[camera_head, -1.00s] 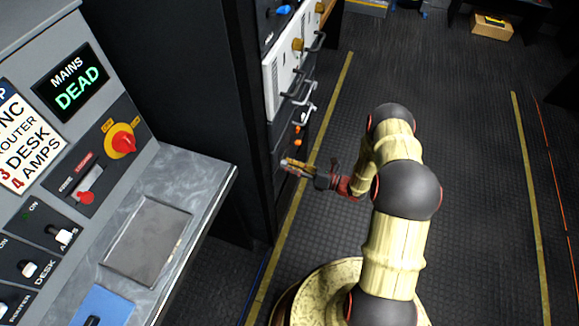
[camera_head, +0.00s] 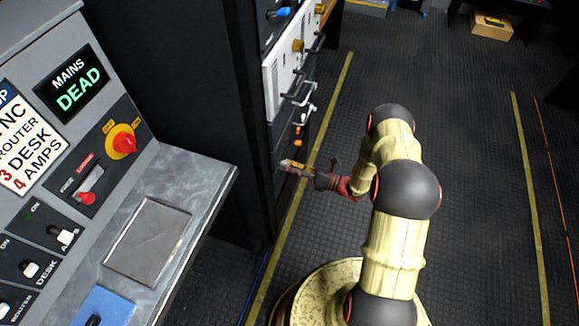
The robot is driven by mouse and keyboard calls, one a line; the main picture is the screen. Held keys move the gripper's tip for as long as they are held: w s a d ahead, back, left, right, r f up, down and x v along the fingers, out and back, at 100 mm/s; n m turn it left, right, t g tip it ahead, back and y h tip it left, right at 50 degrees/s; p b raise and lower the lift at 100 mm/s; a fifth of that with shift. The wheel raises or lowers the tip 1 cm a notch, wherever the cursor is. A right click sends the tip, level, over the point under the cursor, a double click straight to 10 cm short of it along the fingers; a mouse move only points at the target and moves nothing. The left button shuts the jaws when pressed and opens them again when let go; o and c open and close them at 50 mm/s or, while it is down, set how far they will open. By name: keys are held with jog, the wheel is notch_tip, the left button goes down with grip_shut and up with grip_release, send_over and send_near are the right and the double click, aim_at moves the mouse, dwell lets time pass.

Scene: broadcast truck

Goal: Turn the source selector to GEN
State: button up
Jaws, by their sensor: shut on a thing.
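My gripper (camera_head: 300,168) reaches left from my arm to the lower face of the dark equipment rack. It is shut on a small part there, which seems to be the source selector. My fingers hide that part, and no GEN label or pointer can be read. On the console at left, a red rotary knob (camera_head: 124,145) sits on a yellow disc, clear of my gripper. A display (camera_head: 77,87) above it reads MAINS DEAD.
The rack's white unit (camera_head: 272,88) and dark handles (camera_head: 301,97) stick out just above my gripper. The console's grey ledge (camera_head: 205,180) stands to the left. Open dark floor (camera_head: 475,180) lies to the right. A cardboard box (camera_head: 491,27) sits far back.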

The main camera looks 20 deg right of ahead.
jog(key=m+g+p, duration=0.1)
jog(key=m+p, duration=0.1)
jog(key=m, duration=0.9)
jog(key=m+p, duration=0.2)
jog(key=m, duration=0.9)
jog(key=shift+w+d+g+y+p, duration=0.1)
jog(key=shift+g+y+p, duration=0.2)
jog(key=shift+g+p, duration=0.1)
jog(key=shift+f, duration=0.1)
jog(key=o, duration=1.2)
jog(key=shift+c, duration=0.2)
jog(key=v, duration=1.2)
